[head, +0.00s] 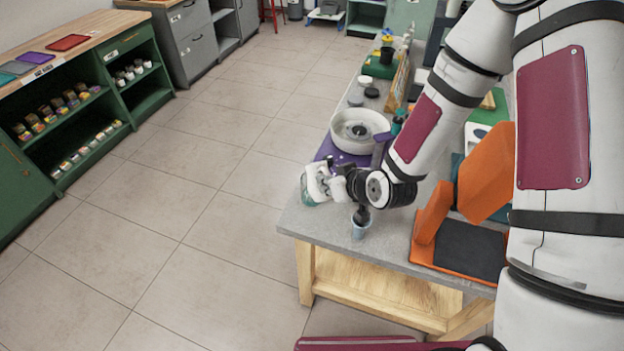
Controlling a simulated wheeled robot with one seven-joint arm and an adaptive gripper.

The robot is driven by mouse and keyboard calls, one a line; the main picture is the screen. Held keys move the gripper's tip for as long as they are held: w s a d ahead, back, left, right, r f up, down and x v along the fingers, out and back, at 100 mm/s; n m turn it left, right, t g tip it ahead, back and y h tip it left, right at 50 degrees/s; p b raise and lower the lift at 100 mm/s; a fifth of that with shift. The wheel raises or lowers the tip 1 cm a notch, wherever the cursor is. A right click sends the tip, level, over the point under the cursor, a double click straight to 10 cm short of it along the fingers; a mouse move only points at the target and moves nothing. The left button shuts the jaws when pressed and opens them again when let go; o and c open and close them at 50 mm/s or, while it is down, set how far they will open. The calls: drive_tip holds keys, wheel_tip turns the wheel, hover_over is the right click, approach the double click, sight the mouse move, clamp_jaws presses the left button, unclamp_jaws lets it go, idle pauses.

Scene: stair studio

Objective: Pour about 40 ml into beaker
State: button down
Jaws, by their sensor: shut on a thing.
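My gripper (327,184) is over the near left corner of the grey-topped bench. It is shut on a small green-tinted container (306,191), seen mostly behind the white fingers. The container's mouth and contents cannot be made out. A small pale blue cup (360,229), which may be the beaker, stands on the bench near its front edge, below and to the right of my gripper. A dark shape covers the top of this cup, so its level is hidden. The container and the cup are apart.
A white round basin (358,128) stands on the bench behind my gripper. An orange stand (432,216) with a dark pad is to the right of the cup. Green shelves (80,112) with small jars stand at the left. The tiled floor (190,215) between is clear.

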drive_tip(key=shift+s+p, duration=0.15)
drive_tip(key=shift+p, duration=0.15)
idle(0.4)
drive_tip(key=s+f+t, duration=0.1)
drive_tip(key=f+t, duration=0.1)
drive_tip(key=f, duration=0.2)
drive_tip(key=d+f+t+y, duration=0.1)
drive_tip(key=f, duration=0.3)
drive_tip(key=s+f+t+y, duration=0.1)
drive_tip(key=f+t, duration=0.1)
drive_tip(key=f, duration=0.1)
drive_tip(key=shift+s+d+f+t+p, duration=0.3)
drive_tip(key=shift+d+f+p, duration=0.05)
drive_tip(key=shift+f+p, duration=0.05)
drive_tip(key=shift+s+d+f+n+t+y, duration=0.1)
drive_tip(key=shift+s+f+n+t+y, duration=0.1)
drive_tip(key=shift+f+t+y, duration=0.3)
drive_tip(key=shift+s+d+f+n+t+y, duration=0.1)
drive_tip(key=shift+s+f+n+t+y, duration=0.1)
drive_tip(key=shift+f+t, duration=0.35)
drive_tip(key=shift+f, duration=0.15)
idle(0.9)
drive_tip(key=shift+s, duration=0.1)
idle(0.5)
